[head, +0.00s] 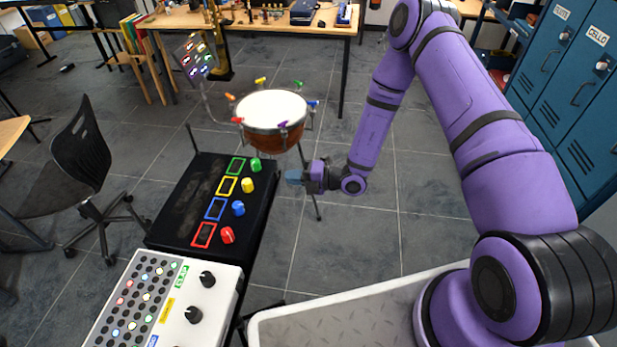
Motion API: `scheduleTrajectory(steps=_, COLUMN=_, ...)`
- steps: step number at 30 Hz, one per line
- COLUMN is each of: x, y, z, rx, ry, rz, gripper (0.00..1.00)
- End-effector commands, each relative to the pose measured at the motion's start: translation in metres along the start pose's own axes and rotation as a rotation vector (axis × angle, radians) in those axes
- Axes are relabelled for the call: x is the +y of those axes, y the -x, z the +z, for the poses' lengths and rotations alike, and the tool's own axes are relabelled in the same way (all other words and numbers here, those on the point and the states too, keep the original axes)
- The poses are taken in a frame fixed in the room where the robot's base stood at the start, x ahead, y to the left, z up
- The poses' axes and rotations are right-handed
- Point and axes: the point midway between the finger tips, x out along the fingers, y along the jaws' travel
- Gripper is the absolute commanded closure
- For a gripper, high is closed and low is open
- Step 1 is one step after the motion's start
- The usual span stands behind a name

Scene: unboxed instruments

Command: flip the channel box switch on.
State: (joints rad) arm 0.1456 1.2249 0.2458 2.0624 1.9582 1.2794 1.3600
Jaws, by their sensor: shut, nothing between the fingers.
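My gripper (290,177) is shut and empty. It hangs in front of the drum, right of the black box (185,195), and appears apart from both. The black box's top carries green, yellow, blue and red outlined rectangles. Beside them stand a green knob (256,165), a yellow knob (248,185), a blue knob (238,208) and a red knob (228,235). In front is a white box (205,318) with several small lights, a CLAP label and two black knobs. I cannot tell which of the two boxes is the channel box, or make out a switch's on or off state.
A kettledrum (272,110) with coloured pegs stands behind the black box, its stand legs reaching the floor near my gripper. A black chair (83,150) is at left. Blue lockers (570,75) stand at right. Open tiled floor lies right of the black box.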

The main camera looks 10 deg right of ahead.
Motion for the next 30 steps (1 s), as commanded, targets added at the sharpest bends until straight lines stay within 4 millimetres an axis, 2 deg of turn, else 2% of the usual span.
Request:
scheduleTrajectory(steps=6, x=0.0, y=-0.017, z=0.0, rx=0.0, ry=0.001, rz=0.0, gripper=1.0)
scheduleTrajectory(steps=30, x=-0.001, y=-0.027, z=0.0, rx=0.001, ry=0.002, rz=0.069, gripper=1.0)
